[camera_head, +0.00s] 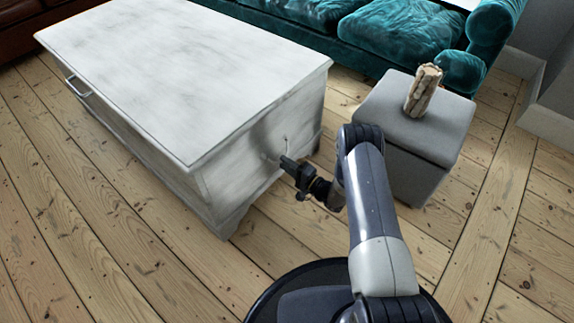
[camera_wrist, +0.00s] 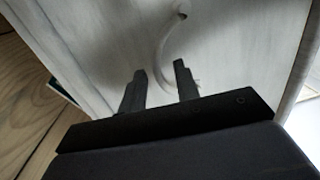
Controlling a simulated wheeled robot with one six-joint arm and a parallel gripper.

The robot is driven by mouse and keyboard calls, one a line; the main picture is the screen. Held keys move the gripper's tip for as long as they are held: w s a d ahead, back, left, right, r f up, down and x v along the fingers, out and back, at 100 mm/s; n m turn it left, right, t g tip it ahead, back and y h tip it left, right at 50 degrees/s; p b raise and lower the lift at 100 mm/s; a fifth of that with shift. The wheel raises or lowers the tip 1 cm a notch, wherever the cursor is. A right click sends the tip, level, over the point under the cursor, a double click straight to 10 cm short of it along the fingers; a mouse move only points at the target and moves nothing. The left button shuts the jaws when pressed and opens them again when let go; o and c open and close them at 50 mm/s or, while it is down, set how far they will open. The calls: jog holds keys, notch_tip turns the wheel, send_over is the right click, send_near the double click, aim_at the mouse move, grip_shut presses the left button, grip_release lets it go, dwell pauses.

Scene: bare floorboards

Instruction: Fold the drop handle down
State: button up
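A whitewashed wooden chest (camera_head: 190,70) stands on the floor. Its near end panel faces my arm and bears a pale, curved drop handle (camera_wrist: 167,48). In the wrist view, the handle bends down from a dark mount hole toward the space between my fingers; its lower end is partly hidden. My gripper (camera_wrist: 160,75) is open, with two dark fingers apart close to the panel. In the head view, my gripper (camera_head: 286,164) is at the end panel beside the handle. I cannot tell whether a finger touches the handle or how far it stands out.
Another bar handle (camera_head: 78,88) is on the chest's long left side. A grey cube stool (camera_head: 395,115) with a bundle of wood (camera_head: 423,90) on it stands right of my arm. A teal sofa (camera_head: 400,32) is behind. The floorboards at front left are clear.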

jog(key=p+v, duration=0.3)
jog(key=v, duration=0.7)
jog(key=shift+s+d, duration=0.2)
jog(key=shift+d, duration=0.1)
jog(key=b+x, duration=0.3)
jog(key=x, duration=0.7)
jog(key=shift+w+a, duration=0.25)
